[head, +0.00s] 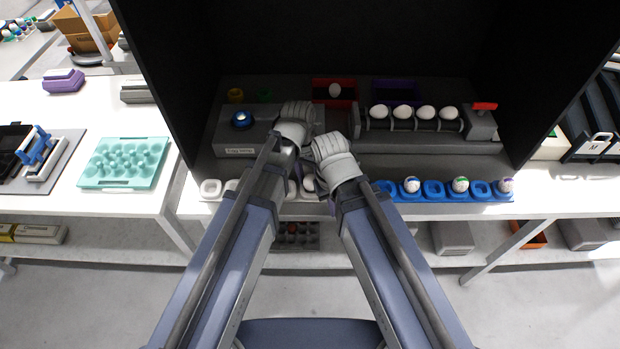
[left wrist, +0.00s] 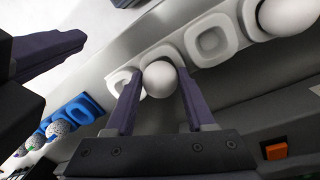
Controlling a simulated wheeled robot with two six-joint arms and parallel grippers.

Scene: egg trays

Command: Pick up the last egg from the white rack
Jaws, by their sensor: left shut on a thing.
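My left gripper (left wrist: 157,84) is shut on a white egg (left wrist: 159,79), with a purple finger on each side of it. In the left wrist view the egg overlaps the white rack (left wrist: 184,42); I cannot tell how far above the rack it is. The cup (left wrist: 210,42) beside it is empty, and another white egg (left wrist: 288,14) sits farther along. In the head view my left gripper (head: 294,124) is above the white rack (head: 209,194), which my arms partly hide. My right gripper (head: 336,162) is close beside it; its fingertips are hidden.
A blue rack (head: 433,189) to the right holds patterned eggs in some cups. Behind it, several white eggs lie on a roller conveyor (head: 415,126). A red bin (head: 320,86) holds one egg. Dark walls enclose the station. A teal tray (head: 124,162) lies on the left table.

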